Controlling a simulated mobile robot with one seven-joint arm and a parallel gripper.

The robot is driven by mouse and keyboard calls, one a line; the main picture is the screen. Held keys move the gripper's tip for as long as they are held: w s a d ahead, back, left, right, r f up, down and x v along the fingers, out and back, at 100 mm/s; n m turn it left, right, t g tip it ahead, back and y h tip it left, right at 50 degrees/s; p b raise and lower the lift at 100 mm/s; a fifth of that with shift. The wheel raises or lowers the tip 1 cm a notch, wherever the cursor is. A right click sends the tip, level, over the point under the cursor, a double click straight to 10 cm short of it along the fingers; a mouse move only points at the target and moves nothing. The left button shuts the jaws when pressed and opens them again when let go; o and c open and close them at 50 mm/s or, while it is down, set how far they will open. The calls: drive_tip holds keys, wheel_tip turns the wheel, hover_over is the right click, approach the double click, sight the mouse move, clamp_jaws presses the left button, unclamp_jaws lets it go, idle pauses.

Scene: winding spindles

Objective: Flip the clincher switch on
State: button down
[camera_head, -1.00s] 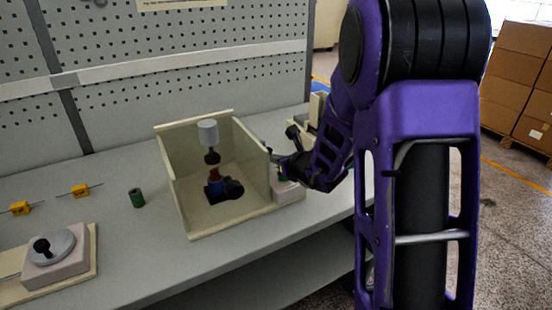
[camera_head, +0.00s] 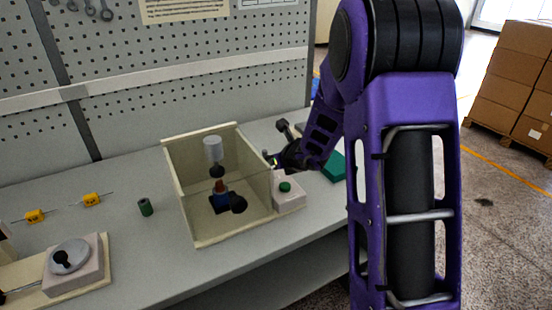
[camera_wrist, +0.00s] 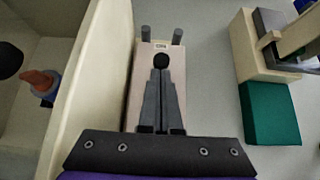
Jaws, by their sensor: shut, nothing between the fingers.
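My gripper (camera_wrist: 161,75) is shut and empty. In the wrist view its fingertips reach a black round knob (camera_wrist: 161,61) on a pale pinkish box with a small label (camera_wrist: 160,45) and two grey posts behind. The knob looks like the switch; its on or off position cannot be told, nor whether the fingertips touch it. In the head view my gripper (camera_head: 274,161) is beside the right wall of a cream open box (camera_head: 220,232), behind a pale block (camera_head: 289,202) with a green button (camera_head: 285,187). The fingers hide part of the labelled box.
A white cylinder (camera_head: 212,149) and a blue-red piece (camera_head: 220,195) are inside the cream box. A green block (camera_wrist: 270,113) and a cream fixture (camera_wrist: 258,55) stand to the right. A green cylinder (camera_head: 146,207) and yellow parts (camera_head: 92,200) lie left.

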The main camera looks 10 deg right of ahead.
drive_tip(key=shift+w+a+r, duration=0.2)
drive_tip(key=shift+w, duration=0.3)
drive_tip(key=shift+r, duration=0.1)
drive_tip(key=shift+r+p, duration=0.4)
drive_tip(key=shift+r, duration=0.35)
